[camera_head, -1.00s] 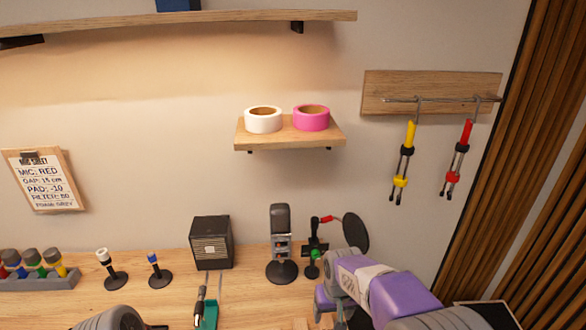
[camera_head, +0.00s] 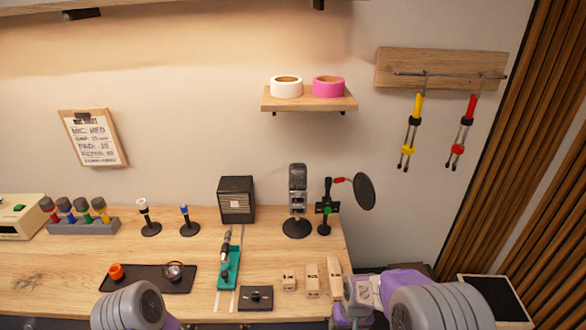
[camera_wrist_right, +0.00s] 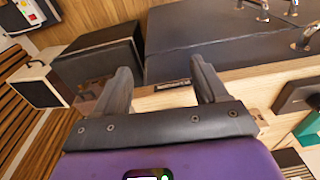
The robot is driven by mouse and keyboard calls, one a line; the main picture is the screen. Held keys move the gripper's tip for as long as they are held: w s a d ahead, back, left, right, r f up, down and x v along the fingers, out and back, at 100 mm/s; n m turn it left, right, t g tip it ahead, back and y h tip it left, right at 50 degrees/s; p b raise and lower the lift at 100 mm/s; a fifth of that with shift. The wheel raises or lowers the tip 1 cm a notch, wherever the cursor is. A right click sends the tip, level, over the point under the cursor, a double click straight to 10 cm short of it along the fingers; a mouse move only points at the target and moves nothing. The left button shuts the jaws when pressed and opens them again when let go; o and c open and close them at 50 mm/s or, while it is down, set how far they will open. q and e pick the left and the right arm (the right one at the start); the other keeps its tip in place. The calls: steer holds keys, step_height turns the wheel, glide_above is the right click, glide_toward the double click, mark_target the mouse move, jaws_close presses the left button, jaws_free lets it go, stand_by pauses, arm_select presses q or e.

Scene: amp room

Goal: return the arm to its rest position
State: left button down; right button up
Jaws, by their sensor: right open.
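My right arm (camera_head: 440,307) comes in at the bottom right of the head view, its purple and grey wrist near the front right corner of the workbench. My right gripper (camera_wrist_right: 160,82) is open in the right wrist view, with its two dark fingers apart and nothing between them. Only a grey rounded link of my left arm (camera_head: 130,307) shows at the bottom left of the head view. My left gripper is out of sight.
The workbench (camera_head: 60,270) holds a desk microphone (camera_head: 298,205), a black speaker box (camera_head: 237,200), a teal cradle (camera_head: 228,268), a dark tray (camera_head: 145,280) and wooden blocks (camera_head: 312,280). Cables (camera_head: 411,130) hang on the right wall. The right wrist view shows dark cases (camera_wrist_right: 100,60).

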steer(key=s+a+f+m+y+b, duration=0.1)
steer(key=s+a+f+y, duration=0.1)
steer(key=s+f, duration=0.7)
steer(key=s+a+f+m+y+b, duration=0.1)
steer(key=s+a+f, duration=0.1)
steer(key=s+f, duration=0.7)
steer(key=shift+s+a+f+m+g+y, duration=0.3)
steer(key=shift+a+f+m+y, duration=0.1)
steer(key=shift+f, duration=0.15)
